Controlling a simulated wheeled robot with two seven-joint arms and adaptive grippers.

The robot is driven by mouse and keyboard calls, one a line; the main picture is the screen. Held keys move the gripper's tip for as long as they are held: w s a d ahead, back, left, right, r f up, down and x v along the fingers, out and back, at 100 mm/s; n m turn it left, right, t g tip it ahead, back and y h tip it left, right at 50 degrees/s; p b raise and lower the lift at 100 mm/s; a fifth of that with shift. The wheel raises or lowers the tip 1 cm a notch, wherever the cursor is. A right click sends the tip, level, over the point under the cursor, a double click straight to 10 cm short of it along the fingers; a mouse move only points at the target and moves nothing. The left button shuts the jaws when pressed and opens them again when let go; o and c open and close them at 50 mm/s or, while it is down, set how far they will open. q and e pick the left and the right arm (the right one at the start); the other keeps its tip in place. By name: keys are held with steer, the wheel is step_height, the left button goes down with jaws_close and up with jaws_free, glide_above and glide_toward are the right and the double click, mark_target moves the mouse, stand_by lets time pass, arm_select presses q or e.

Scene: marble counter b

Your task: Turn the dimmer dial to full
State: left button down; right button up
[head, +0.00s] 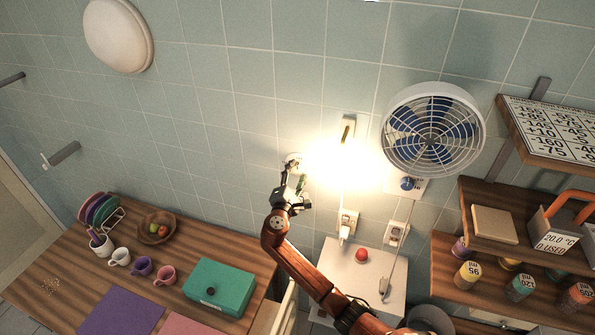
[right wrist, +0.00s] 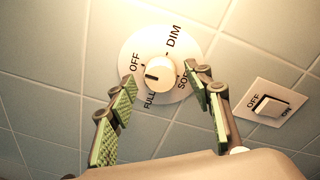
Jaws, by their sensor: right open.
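The dimmer dial (right wrist: 160,70) is a round white plate on the tiled wall, lettered OFF, DIM, SOFT and FULL, with a pale knob in the middle. A dark mark on the knob's face lies on its lower side, towards FULL; its exact setting is hard to tell. In the head view the dial (head: 292,159) is small and washed by glare. My right gripper (head: 291,192) is just below it. In the right wrist view its green-padded fingers (right wrist: 160,80) are open, one on each side of the knob, with no clear contact. My left gripper is out of view.
A bright lamp glow (head: 340,160) is right of the dial. A rocker switch (right wrist: 264,103) is on the wall nearby. A fan (head: 433,130) and shelves (head: 490,235) are to the right. A wooden counter (head: 210,250) with cups and a green box (head: 219,287) is lower left.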

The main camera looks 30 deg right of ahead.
steer(key=shift+w+d+f, duration=0.1)
steer(key=shift+w+d, duration=0.1)
steer(key=shift+w, duration=0.05)
steer(key=shift+c, duration=0.7)
steer(key=c, duration=1)
